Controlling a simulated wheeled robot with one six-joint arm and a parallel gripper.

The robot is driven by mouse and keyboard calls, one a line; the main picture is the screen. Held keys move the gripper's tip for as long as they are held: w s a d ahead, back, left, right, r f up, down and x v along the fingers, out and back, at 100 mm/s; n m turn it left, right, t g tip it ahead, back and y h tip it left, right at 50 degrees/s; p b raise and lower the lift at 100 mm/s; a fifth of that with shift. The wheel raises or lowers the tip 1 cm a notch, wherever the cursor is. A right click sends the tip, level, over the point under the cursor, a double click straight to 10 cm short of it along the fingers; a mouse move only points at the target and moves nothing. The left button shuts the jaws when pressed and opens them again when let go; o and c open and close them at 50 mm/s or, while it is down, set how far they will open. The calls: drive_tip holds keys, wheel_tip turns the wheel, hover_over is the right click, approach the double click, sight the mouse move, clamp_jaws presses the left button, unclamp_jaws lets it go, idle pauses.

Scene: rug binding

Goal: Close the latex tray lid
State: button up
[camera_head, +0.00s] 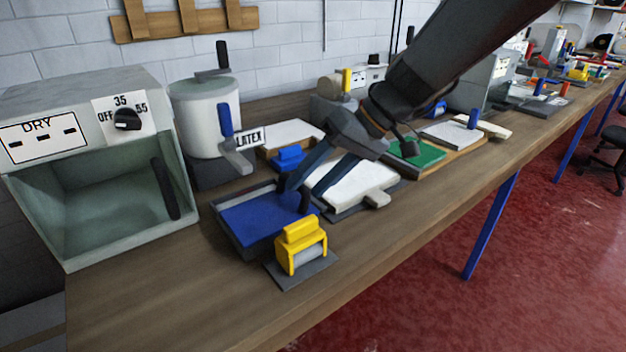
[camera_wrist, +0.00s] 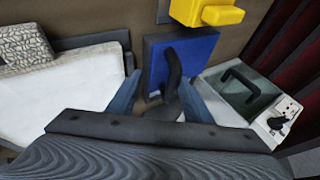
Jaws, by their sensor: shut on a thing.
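The latex tray (camera_head: 231,240) is a low dark box on the bench, with a flat blue panel (camera_head: 255,218) that appears to be its lid. The blue lid also shows in the wrist view (camera_wrist: 200,55), with a dark curved handle (camera_wrist: 173,72) at its edge. In the head view the lid looks flat or nearly flat; I cannot tell whether it is fully seated. My gripper (camera_head: 300,193) is at the tray's right edge, its blue fingers on either side of the handle and shut on it. The fingers partly hide the handle in the head view.
A yellow roller stand (camera_head: 302,246) sits close in front of the tray. A dryer box (camera_head: 95,160) stands left, and a white latex pot (camera_head: 206,115) behind. A white pad (camera_head: 350,187) lies to the right.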

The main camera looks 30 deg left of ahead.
drive_tip(key=v, duration=0.8)
drive_tip(key=shift+b, duration=0.4)
drive_tip(key=shift+f, duration=0.1)
